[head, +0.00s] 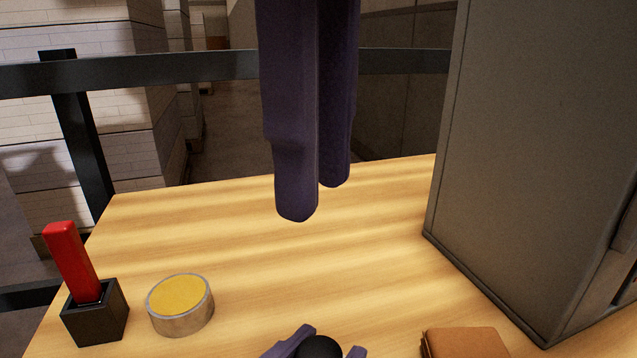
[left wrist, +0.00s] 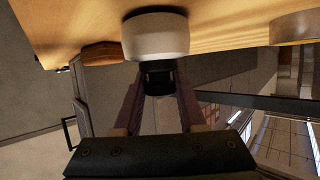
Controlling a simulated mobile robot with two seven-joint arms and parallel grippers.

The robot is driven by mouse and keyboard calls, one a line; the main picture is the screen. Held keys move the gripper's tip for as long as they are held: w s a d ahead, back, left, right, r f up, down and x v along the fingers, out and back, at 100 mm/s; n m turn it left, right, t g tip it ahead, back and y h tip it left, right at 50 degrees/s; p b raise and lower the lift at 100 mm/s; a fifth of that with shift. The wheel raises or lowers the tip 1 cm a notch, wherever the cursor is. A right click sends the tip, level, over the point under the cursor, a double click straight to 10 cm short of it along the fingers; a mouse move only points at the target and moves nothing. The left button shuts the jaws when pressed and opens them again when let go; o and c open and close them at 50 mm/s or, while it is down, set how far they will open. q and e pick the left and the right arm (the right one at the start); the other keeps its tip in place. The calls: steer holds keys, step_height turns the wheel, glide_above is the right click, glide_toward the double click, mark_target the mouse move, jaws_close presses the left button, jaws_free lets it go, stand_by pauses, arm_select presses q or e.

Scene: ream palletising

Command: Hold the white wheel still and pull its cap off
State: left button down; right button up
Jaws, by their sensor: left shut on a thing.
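The white wheel (left wrist: 155,38) sits against the wooden table top in the left wrist view. A black cap (left wrist: 158,76) joins its face on the gripper side. My left gripper (left wrist: 159,92) has its two purple fingers shut on the cap, one on each side. In the head view, the cap's dark rounded top (head: 320,347) shows at the bottom edge between the fingertips of my left gripper (head: 314,352); the wheel is out of that view. My right gripper (head: 314,203) hangs fingers down above the table, away from the cap.
A red bar (head: 72,260) stands tilted in a black holder (head: 96,315) at left. Beside it is a round tin with a yellow top (head: 180,305). A brown block (head: 465,343) lies lower right. A grey cabinet (head: 540,150) bounds the right. The middle table (head: 290,270) is clear.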

arm_select(q)
steer(key=shift+c, duration=2)
jaws_free()
steer(key=shift+s, duration=0.1)
